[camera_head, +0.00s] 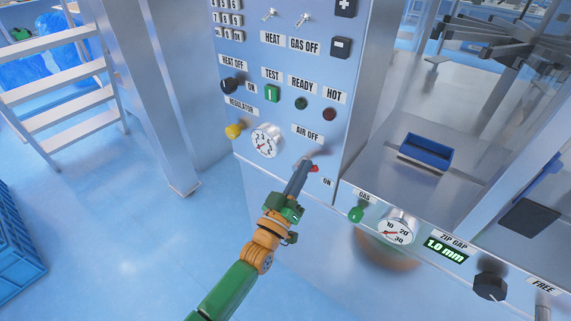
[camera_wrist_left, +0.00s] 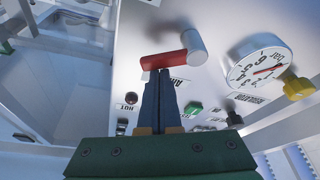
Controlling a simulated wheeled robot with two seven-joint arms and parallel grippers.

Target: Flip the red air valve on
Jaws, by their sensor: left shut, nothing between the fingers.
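The red air valve (camera_head: 314,168) sits on the grey control panel, between the AIR OFF label (camera_head: 307,134) and the ON label (camera_head: 327,182). Most of it is hidden behind my left gripper (camera_head: 304,164) in the head view. In the left wrist view, the red lever (camera_wrist_left: 164,60) lies nearly across the picture, with a pale cylinder (camera_wrist_left: 194,47) at its right end. My left gripper (camera_wrist_left: 160,74) is shut and empty, with its dark fingertips right at the lever's left part. I cannot tell if they touch. My right gripper is not in view.
A pressure gauge (camera_head: 265,141) and a yellow regulator knob (camera_head: 234,131) are left of the valve. A green gas knob (camera_head: 356,214) and another gauge (camera_head: 397,228) are on the lower ledge. A blue tray (camera_head: 426,151) lies behind it.

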